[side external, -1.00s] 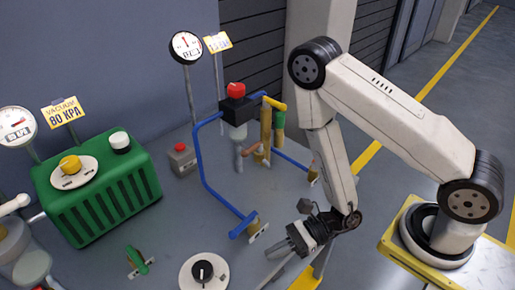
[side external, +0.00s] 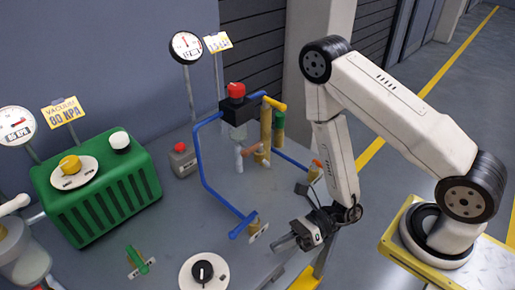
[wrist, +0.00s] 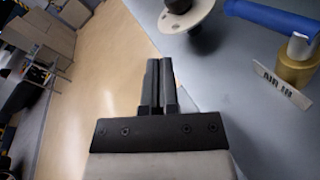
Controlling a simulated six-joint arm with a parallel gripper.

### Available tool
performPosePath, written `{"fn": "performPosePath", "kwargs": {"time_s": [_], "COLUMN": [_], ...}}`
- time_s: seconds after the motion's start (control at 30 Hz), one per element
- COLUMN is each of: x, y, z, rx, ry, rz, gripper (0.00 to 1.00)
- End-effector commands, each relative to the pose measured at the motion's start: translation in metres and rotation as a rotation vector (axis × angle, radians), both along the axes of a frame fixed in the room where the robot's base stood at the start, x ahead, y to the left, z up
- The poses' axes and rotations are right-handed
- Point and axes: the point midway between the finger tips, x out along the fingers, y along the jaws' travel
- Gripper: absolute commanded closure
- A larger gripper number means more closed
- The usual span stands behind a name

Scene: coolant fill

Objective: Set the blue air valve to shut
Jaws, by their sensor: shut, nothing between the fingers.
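The blue air valve has a blue bar handle (side external: 243,226) on a brass body (side external: 254,229), with a small white label (side external: 259,234) beside it. In the side view the handle slants up to the right, roughly along the label. The wrist view shows the blue handle (wrist: 275,17) at top right, a silver cap, the brass body (wrist: 292,68) and the label reading "AIR IN" (wrist: 283,86). My gripper (side external: 280,245) is shut and empty, to the right of and a little below the handle, not touching it. Its closed fingers (wrist: 158,82) also show in the wrist view.
A white dial with a black knob (side external: 203,271) is at the front. A green-handled valve (side external: 138,260) and a green ribbed box (side external: 100,193) stand left. The grey tabletop between is clear.

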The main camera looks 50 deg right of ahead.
Motion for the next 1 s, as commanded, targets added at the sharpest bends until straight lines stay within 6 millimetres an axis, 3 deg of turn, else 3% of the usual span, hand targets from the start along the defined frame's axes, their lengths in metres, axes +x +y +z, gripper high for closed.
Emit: {"fn": "performPosePath", "kwargs": {"time_s": [0.5,1.0], "x": [0.02,0.026], "y": [-0.041,-0.09], "z": [-0.001,-0.008], "rx": [0.26,0.385], "ry": [0.583,1.122], "rz": [0.022,0.043], "gripper": [1.0,1.0]}}
